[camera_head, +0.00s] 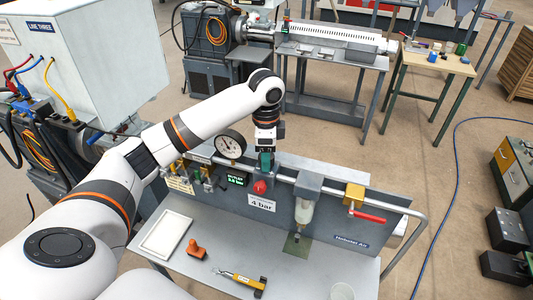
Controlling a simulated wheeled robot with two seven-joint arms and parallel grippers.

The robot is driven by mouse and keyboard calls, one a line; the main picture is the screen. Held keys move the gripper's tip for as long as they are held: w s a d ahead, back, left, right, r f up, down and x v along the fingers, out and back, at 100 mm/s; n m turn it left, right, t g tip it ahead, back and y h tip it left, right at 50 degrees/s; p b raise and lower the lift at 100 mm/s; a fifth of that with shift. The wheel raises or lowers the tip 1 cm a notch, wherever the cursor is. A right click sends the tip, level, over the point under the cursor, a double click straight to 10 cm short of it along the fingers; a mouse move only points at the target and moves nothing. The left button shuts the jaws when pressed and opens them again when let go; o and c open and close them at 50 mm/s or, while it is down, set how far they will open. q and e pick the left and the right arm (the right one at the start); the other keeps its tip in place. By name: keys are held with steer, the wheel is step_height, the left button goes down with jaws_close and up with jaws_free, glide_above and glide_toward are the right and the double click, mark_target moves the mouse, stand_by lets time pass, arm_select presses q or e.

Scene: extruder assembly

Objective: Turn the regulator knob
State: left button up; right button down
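The air panel (230,200) stands on a grey table and carries a round white gauge (230,144), a small green-lit display (236,180) and a label (262,203) reading "4 bar". A teal part (265,160), apparently the regulator's top or knob, sits on the panel's pipe, with a red rounded part (259,187) below it. My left gripper (265,150) points down from above, right at the teal part. Its fingers are too small and overlapped to tell open from shut, or whether they touch it. My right gripper is not in view.
A clear bowl filter (305,212) and a yellow valve with a red lever (368,217) are to the right on the panel. A white tray (166,233), an orange part (197,249) and a yellow tool (240,279) lie on the table in front. A white cabinet (90,60) stands left.

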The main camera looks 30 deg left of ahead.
arm_select(q)
steer(key=shift+r, duration=0.3)
step_height(320, 180, up, 3)
steer(key=shift+f+b, duration=0.1)
steer(key=shift+b, duration=0.85)
step_height(320, 180, up, 9)
steer(key=shift+f, duration=0.2)
